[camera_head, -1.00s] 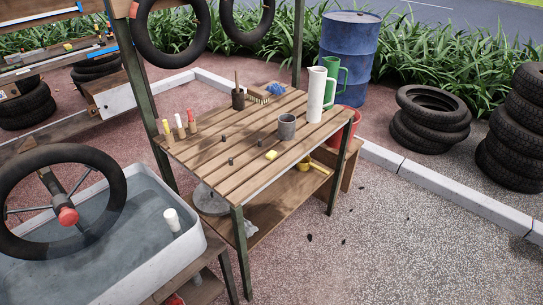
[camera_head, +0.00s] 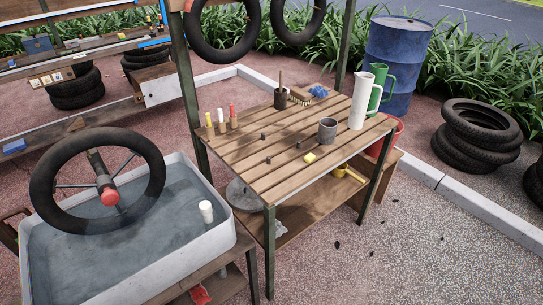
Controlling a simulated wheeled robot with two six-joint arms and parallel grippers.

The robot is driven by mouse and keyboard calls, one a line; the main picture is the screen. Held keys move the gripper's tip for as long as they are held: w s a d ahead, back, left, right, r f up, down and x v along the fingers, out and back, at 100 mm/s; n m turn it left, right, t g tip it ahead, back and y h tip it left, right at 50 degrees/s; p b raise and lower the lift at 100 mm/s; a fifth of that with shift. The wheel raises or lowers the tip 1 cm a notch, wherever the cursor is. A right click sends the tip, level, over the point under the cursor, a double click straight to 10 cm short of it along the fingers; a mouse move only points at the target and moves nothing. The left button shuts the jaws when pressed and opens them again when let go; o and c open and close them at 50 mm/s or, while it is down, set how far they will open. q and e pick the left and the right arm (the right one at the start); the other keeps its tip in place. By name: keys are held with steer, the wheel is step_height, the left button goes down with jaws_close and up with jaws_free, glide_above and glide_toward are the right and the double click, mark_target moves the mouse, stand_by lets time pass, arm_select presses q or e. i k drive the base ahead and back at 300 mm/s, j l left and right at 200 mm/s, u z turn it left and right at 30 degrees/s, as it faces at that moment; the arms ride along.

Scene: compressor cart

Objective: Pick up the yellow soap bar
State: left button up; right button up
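The yellow soap bar (camera_head: 310,158) is a small yellow block on the slatted wooden table (camera_head: 290,180), near its front edge. It lies just in front of and left of a grey cup (camera_head: 327,131). Nothing covers it. Neither of my grippers shows in the head view.
A tall white pitcher (camera_head: 361,100), a brown pot (camera_head: 281,98), a brush (camera_head: 302,97) and several coloured-top tubes (camera_head: 221,122) stand on the table. A water tub (camera_head: 215,240) with a wheel (camera_head: 97,181) is at left. Gravel ground (camera_head: 400,240) at front right is mostly clear.

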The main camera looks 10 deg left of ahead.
mark_target(308, 158)
steer(key=i+l+u, duration=0.2)
steer(key=u, duration=0.15)
steer(key=i+l+u, duration=0.1)
steer(key=l+u, duration=0.2)
steer(key=l, duration=0.15)
steer(key=i+l+u, duration=0.1)
steer(key=l+u, duration=0.55)
steer(key=l, duration=0.15)
